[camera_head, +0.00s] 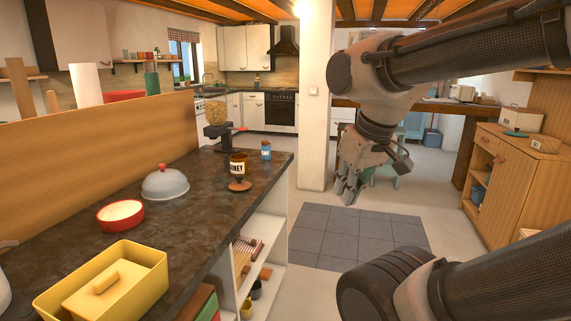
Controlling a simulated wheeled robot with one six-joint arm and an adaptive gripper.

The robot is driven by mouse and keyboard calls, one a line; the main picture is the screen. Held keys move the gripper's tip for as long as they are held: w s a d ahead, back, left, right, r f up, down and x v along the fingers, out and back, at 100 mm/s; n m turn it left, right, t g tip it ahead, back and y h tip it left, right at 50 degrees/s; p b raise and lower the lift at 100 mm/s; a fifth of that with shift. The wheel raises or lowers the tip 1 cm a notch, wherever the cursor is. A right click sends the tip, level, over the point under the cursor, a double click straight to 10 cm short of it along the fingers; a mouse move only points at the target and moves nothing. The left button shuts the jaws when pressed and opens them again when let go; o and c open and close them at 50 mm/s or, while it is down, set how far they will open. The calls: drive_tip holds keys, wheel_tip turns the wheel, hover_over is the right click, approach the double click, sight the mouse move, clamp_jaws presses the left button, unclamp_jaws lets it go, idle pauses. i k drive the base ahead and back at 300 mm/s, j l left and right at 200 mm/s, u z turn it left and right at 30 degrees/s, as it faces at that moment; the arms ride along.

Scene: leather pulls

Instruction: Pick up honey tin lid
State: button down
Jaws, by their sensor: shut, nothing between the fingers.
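A dark honey tin (238,165) with pale lettering stands near the right edge of the dark counter. A small round brown piece with a raised middle, which looks like the honey tin lid (240,185), lies on the counter just in front of the tin. Whether the two touch is hard to tell. My gripper (347,192) hangs to the right of the counter, over the floor, clearly apart from the tin and lid. It points downward, is shut and holds nothing.
On the counter (185,235) are a blue jar (266,149), a dark grinder (222,132), a glass dome (165,184), a red bowl (120,215) and a yellow box (103,285). A wooden panel (100,145) borders the left side. Open floor with grey tiles (355,238) lies right of the counter.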

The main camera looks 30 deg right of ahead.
sight(240, 184)
drive_tip(key=z, duration=0.25)
drive_tip(key=i+l, duration=1)
drive_tip(key=i+j+u, duration=0.05)
